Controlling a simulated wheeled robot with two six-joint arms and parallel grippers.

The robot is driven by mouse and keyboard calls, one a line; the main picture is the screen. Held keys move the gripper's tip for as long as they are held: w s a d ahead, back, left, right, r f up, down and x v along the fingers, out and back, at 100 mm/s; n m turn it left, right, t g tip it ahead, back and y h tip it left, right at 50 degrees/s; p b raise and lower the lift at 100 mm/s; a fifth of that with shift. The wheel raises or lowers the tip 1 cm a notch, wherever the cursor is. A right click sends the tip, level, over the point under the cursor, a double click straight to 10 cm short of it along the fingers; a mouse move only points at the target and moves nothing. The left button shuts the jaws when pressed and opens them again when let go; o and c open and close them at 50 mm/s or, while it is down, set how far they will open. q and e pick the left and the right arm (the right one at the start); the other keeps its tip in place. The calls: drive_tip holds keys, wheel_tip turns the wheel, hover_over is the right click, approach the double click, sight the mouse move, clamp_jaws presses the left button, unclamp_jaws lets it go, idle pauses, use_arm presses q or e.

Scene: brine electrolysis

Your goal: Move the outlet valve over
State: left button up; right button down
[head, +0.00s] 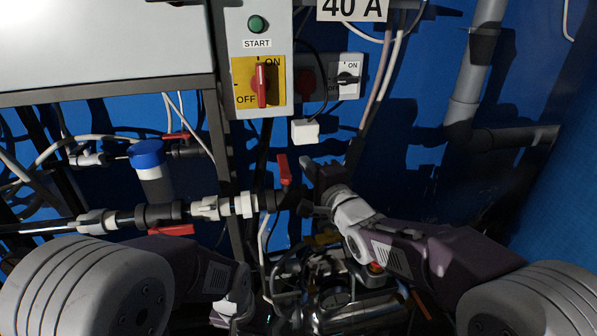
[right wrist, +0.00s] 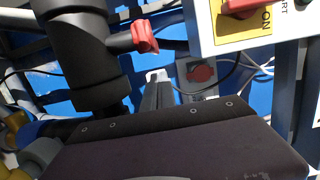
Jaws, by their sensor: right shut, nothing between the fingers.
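A valve with an upright red handle (head: 284,170) sits at the right end of the horizontal pipe, left of my right gripper (head: 309,172). In the right wrist view a red handle (right wrist: 145,36) on a black valve body (right wrist: 75,45) shows just above the fingers (right wrist: 157,90). My right gripper is shut and empty, close beside the handle; I cannot tell whether it touches. Two other red handles show, one lying flat under the pipe (head: 172,230) and one higher up (head: 176,136). My left gripper (head: 228,314) is low in the head view, dark and partly cut off; its jaws are unclear.
A grey switch box (head: 277,98) with a green START button and red rotary switch hangs above the valve. A smaller ON switch (head: 346,78) is to its right. Cables hang nearby. A blue-capped cylinder (head: 150,165) stands left. A grey pipe (head: 465,100) runs down the right wall.

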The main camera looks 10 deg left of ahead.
sight(284, 167)
drive_tip(key=shift+s+a+r, duration=0.1)
drive_tip(key=shift+s+a, duration=0.15)
drive_tip(key=shift+a, duration=0.3)
drive_tip(key=shift+s+a, duration=0.25)
drive_tip(key=shift+a, duration=0.25)
drive_tip(key=shift+s+a, duration=0.1)
drive_tip(key=shift+a, duration=0.35)
